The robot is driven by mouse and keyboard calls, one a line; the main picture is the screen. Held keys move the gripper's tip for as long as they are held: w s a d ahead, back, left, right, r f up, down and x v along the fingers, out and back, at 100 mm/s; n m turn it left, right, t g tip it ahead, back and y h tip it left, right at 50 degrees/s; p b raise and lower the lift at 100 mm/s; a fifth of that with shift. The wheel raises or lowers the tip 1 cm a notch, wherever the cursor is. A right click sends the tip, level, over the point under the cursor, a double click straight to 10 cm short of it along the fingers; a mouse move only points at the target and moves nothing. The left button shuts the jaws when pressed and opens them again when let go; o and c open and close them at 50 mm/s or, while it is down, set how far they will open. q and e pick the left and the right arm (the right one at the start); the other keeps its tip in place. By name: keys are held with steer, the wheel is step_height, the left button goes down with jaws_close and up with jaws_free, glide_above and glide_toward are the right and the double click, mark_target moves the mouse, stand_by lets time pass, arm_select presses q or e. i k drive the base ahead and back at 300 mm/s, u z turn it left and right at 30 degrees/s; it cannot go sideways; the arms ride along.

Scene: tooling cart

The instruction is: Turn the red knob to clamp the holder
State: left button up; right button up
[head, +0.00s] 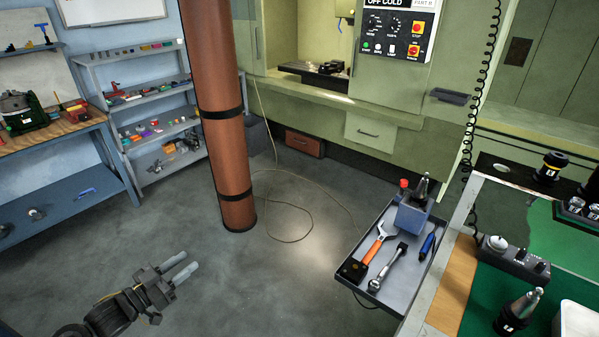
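The red knob (404,184) sits on the upper left of a blue-grey holder block (411,216) at the back of a grey tray. A dark tool holder with a pointed metal tip (422,190) stands upright in the block, beside the knob. My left gripper (184,268) is at the lower left, over the floor, well apart from the tray. Its two pale fingers are spread with a gap between them and nothing in it. My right gripper does not show.
A green-topped bench (478,300) stands at the right. A brown column (222,130) rises left of centre. Open floor lies between column and tray.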

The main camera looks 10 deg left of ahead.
mark_target(403, 182)
steer(key=u, duration=1.25)
steer(key=i, duration=1.15)
steer(key=z, duration=3.1)
steer(key=i, duration=0.5)
steer(key=z, duration=0.05)
